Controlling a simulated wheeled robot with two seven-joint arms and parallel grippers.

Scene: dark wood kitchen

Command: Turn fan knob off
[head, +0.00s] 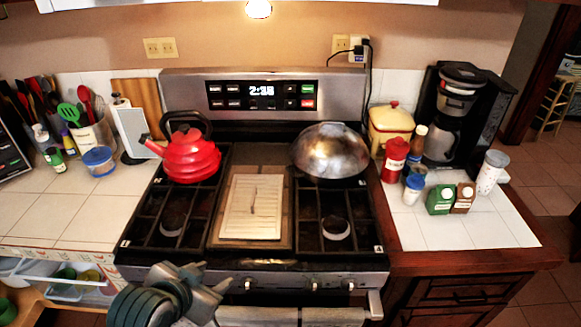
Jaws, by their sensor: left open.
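The stove (190,88) stands in the middle of the head view, with a row of knobs along its front edge. One knob (248,285) shows left of centre, just right of my left gripper. Two more knobs (313,284) and (347,284) show farther right. I cannot tell from the picture which one is the fan knob. My left gripper (212,284) is open at the front left of the stove and looks empty. It hides the left part of the knob row. I cannot tell whether it touches the front. My right gripper is not in view.
A red kettle (191,157) and a metal dome lid (330,151) sit on the back burners. A pale vented panel (252,207) lies between the grates. A handle bar (374,304) and towel (290,317) are below the knobs. An open drawer (30,268) is at left.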

